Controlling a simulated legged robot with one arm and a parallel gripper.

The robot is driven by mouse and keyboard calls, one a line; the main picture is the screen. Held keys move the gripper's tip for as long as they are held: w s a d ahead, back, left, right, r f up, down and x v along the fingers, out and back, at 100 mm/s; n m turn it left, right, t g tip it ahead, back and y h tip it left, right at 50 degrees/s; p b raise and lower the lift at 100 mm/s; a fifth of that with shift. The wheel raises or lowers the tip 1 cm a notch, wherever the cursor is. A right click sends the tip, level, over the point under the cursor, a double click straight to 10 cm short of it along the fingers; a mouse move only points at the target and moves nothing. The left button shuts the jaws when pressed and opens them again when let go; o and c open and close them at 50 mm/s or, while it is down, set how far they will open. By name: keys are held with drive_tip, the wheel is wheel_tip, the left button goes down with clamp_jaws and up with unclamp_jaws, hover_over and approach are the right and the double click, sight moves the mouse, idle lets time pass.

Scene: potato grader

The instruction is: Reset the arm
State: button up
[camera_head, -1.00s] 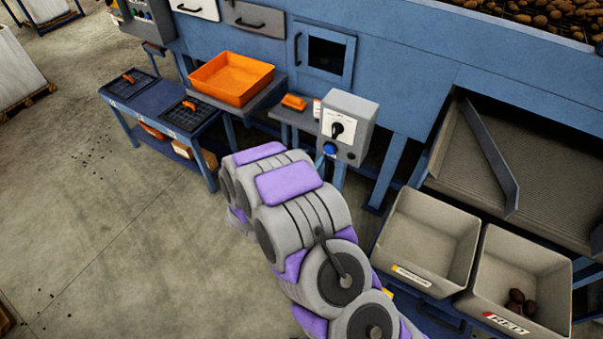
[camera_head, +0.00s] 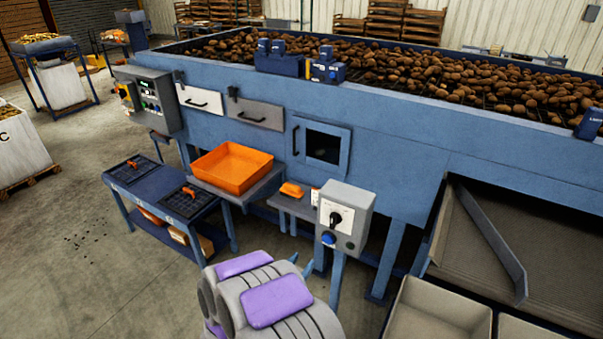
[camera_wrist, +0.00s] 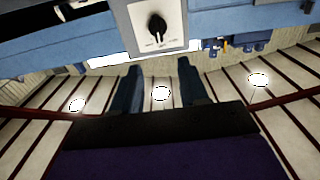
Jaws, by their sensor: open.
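My gripper (camera_wrist: 160,75) shows in the wrist view as two dark blue fingers set apart, with nothing between them. The grey control box (camera_wrist: 157,25) with its black knob is beyond the fingertips, at the top of that view. In the head view my arm (camera_head: 268,300) is folded, grey with purple pads, at the bottom middle. The control box (camera_head: 345,215) stands just behind it, with a black knob and a blue button. The gripper is mostly hidden behind the arm there; I cannot tell whether it touches anything.
An orange tray (camera_head: 232,168) sits on a shelf of the blue grading machine (camera_head: 400,170). A low blue bench (camera_head: 150,196) stands left of it. Pale bins (camera_head: 440,308) and a sloping chute are at the right. Open concrete floor (camera_head: 60,260) lies to the left.

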drive_tip(key=w+a+f+g+y+b, duration=0.25)
drive_tip(key=w+a+y+b, duration=0.2)
drive_tip(key=y, duration=0.25)
drive_tip(key=s+a+r+n+g+y+b, duration=0.25)
drive_tip(key=s+g+y+b, duration=0.2)
drive_tip(key=s, duration=0.35)
drive_tip(key=s+d+n+g+b, duration=0.1)
drive_tip(key=s+d+g+b, duration=0.1)
drive_tip(key=s+d, duration=0.5)
drive_tip(key=s+d+n+g+h+b, duration=0.1)
drive_tip(key=s+d+g+b, duration=0.2)
drive_tip(key=s, duration=1.2)
drive_tip(key=s+d+n+g+h+b, duration=0.1)
drive_tip(key=s+d+g, duration=0.4)
drive_tip(key=s+d, duration=0.7)
drive_tip(key=shift+b, duration=0.65)
drive_tip(key=shift+s+n+h, duration=0.1)
drive_tip(key=shift+n+h, duration=0.15)
